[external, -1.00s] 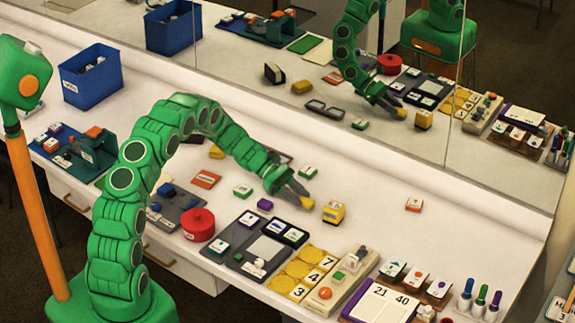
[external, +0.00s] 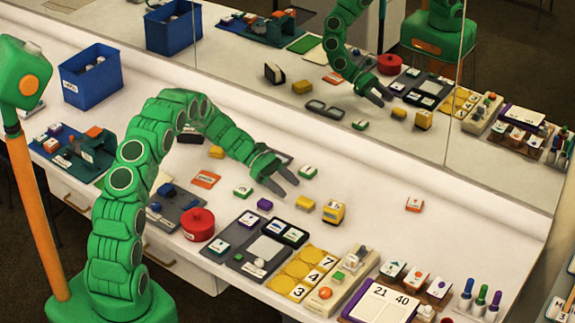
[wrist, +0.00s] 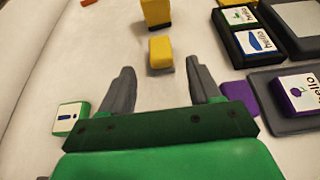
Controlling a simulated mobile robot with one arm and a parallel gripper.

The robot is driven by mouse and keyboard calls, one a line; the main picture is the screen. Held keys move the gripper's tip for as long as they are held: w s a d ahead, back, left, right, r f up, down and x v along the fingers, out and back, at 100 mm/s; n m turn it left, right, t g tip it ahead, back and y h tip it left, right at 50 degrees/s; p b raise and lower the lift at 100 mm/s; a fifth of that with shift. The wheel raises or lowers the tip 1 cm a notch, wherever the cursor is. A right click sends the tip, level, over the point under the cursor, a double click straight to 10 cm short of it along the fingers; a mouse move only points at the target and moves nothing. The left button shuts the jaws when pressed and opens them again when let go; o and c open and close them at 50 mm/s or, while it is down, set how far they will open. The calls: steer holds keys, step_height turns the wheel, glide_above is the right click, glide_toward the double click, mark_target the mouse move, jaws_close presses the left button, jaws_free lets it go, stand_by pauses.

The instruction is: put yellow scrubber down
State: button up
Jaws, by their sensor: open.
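The yellow scrubber (external: 305,204), a small yellow block, lies flat on the white table. In the wrist view the scrubber (wrist: 161,53) sits just beyond the fingertips, in line with the gap between them. My gripper (external: 284,184) is open and empty, a little behind and left of the scrubber, and apart from it. Its two grey fingers are spread in the wrist view (wrist: 160,78), with bare table between them.
A purple piece (external: 265,204) and green-edged tiles (external: 308,172) lie near my gripper. Dark trays (external: 263,243) fill the near side. The table right of the yellow block is mostly clear.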

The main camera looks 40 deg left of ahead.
steer(key=v, duration=0.6)
steer(key=shift+a+r, duration=0.25)
steer(key=shift+a, duration=0.05)
steer(key=s+d+r+m+g+y, duration=0.25)
steer(key=s+d+r+m, duration=0.2)
steer(key=s+r, duration=0.6)
steer(key=s+d+r+m+g+y, duration=0.1)
steer(key=s+d+r+m+y, duration=0.3)
steer(key=s+r, duration=0.65)
steer(key=s+a+m+y, duration=0.2)
steer(key=s+m, duration=0.1)
steer(key=s, duration=0.7)
steer(key=s+a+r+m+t+y, duration=0.1)
steer(key=s+a+m+y, duration=0.1)
steer(key=s, duration=0.8)
steer(key=s+a+r+m+y, duration=0.1)
steer(key=s+a+m+y, duration=0.1)
steer(key=s, duration=0.8)
steer(key=shift+s+m+t+y, duration=0.25)
steer(key=shift+m+t+y, duration=0.15)
steer(key=shift+m, duration=0.85)
